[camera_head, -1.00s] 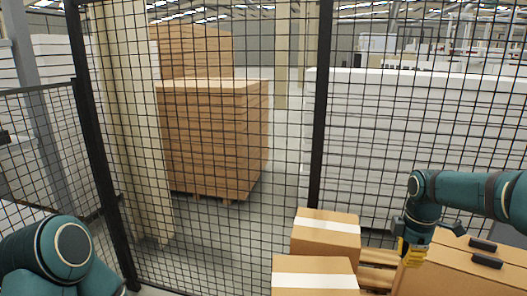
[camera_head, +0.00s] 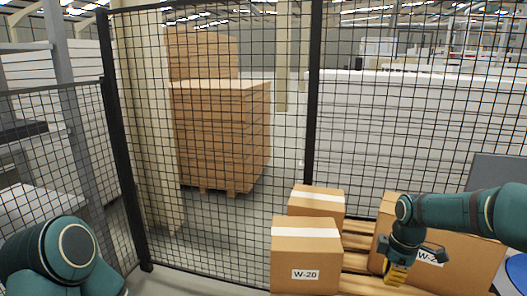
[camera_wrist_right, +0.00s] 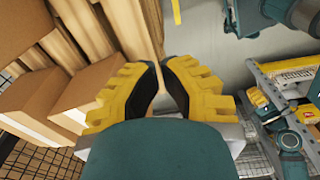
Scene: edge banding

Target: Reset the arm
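My right gripper (camera_head: 396,276) hangs pointing down at the end of my teal right arm, in front of a large W-20 carton. In the right wrist view its two yellow fingers (camera_wrist_right: 160,66) are close together at the tips, with nothing between them. My left arm (camera_head: 62,255) shows only as a teal joint at the lower left of the head view.
A near carton marked W-20 (camera_head: 306,262), a carton behind it (camera_head: 316,202) and the large carton (camera_head: 462,258) stand at wooden slats (camera_head: 357,242). A black mesh fence (camera_head: 312,120) stands beyond. Stacked brown boards (camera_head: 222,135) lie behind it.

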